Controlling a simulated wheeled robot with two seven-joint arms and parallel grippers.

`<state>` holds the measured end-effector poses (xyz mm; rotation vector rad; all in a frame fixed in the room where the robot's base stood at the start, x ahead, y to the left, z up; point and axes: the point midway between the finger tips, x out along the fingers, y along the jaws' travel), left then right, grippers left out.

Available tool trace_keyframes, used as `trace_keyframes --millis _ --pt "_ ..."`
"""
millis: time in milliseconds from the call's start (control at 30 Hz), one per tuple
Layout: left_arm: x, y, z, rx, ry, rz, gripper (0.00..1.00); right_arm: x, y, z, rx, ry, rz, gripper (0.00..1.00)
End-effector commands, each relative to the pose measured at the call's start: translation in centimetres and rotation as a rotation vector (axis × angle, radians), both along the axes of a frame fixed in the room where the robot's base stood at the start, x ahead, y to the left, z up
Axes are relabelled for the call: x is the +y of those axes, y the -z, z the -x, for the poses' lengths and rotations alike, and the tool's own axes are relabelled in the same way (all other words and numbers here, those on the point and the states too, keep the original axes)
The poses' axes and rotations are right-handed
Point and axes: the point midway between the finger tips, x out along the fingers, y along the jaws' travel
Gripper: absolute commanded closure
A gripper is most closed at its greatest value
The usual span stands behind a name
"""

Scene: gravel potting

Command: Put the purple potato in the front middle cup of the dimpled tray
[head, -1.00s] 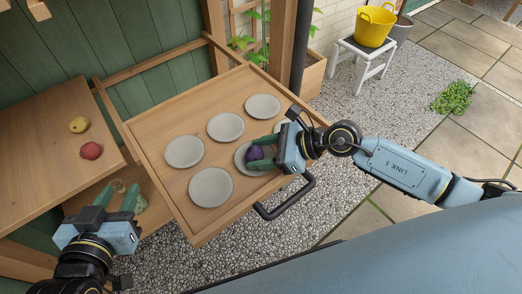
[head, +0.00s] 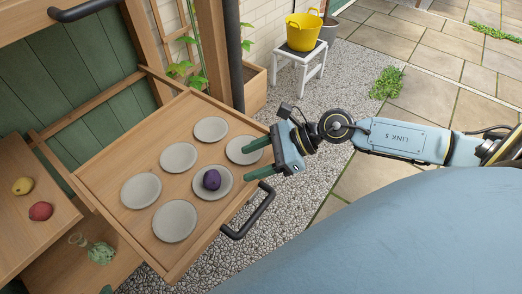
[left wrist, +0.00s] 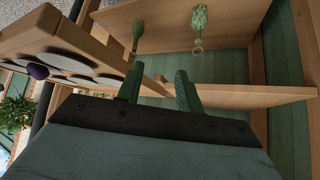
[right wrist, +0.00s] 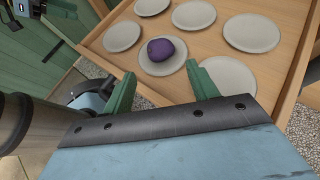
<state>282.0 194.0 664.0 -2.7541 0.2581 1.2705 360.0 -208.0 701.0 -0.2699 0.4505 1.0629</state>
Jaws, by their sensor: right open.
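The purple potato (head: 211,179) lies on the front middle cup (head: 212,194) of the dimpled tray (head: 108,155), a wooden drawer-like tray with round, shallow grey cups in two rows. The potato also shows in the right wrist view (right wrist: 160,50) and, small, in the left wrist view (left wrist: 38,71). My right gripper (head: 247,162) is open and empty, to the right of the potato and apart from it. My left gripper (left wrist: 158,82) has its fingers apart with nothing between them; in the head view only a fingertip shows at the bottom edge.
A yellow potato (head: 22,186) and a red one (head: 40,211) lie on the wooden shelf at the left. A black handle (head: 250,210) runs along the tray's front. A yellow bucket (head: 303,31) stands on a stool.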

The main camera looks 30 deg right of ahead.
Motion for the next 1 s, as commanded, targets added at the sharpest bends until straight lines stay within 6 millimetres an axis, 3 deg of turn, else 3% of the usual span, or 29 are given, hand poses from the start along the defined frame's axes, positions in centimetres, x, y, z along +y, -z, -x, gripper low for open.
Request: trace_keyframes --millis 200,333,467,600,667,767,867,967,1000 --pt "0.4 0.6 0.9 0.058 -0.006 -0.014 0.64 -1.1 -0.9 0.7 0.004 0.006 -0.012 0.41" --pt "0.4 0.7 1.0 0.066 -0.006 -0.016 0.64 0.6 -2.8 0.1 0.035 0.111 -0.189 0.41" --pt "0.4 0.7 1.0 0.065 -0.006 -0.015 0.64 2.5 -6.7 -1.5 0.156 0.374 -0.604 0.41" --pt "0.4 0.7 1.0 0.064 -0.006 -0.015 0.64 0.9 -9.4 -3.4 0.402 0.749 -1.146 0.41" --pt "0.4 0.6 1.0 0.064 -0.006 -0.015 0.64 -0.6 -9.1 -3.7 0.526 0.915 -1.363 0.41" --pt "0.4 0.6 1.0 0.064 -0.006 -0.015 0.64 -2.7 -6.9 -3.1 0.759 1.199 -1.699 0.41" --pt "0.4 0.6 1.0 0.063 -0.006 -0.015 0.64 -3.7 -3.3 -1.0 1.02 1.496 -1.988 0.41" --pt "0.4 0.6 1.0 0.063 -0.006 -0.015 0.64 -3.0 0.2 2.2 1.275 1.783 -2.196 0.41" --pt "0.4 0.6 1.0 0.063 -0.006 -0.015 0.64 -2.4 1.3 3.4 -1.286 -1.773 2.118 0.41"
